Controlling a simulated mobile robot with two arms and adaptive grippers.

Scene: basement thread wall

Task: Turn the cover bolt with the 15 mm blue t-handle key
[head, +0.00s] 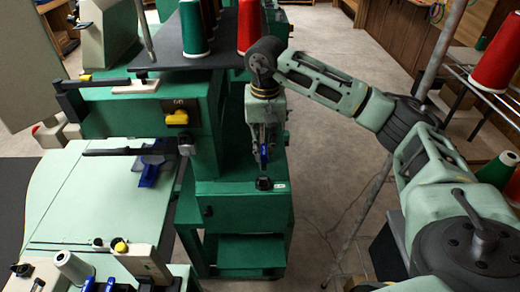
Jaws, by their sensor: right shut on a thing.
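My right gripper (264,146) reaches in from the right and points down in front of the green machine. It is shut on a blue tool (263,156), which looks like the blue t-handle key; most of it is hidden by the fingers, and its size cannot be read. A dark round bolt head (264,183) sits on the green ledge just below the gripper, beside a small white label. The key's lower end is close above the bolt; I cannot tell whether they touch. My left gripper is not in view.
Green and red thread cones (194,28) stand on the dark shelf behind. A pale green worktable (85,190) with a blue part (152,170) is at left. A red cone (496,58) and a metal pole (440,50) stand at right. Bare floor (335,150) lies between.

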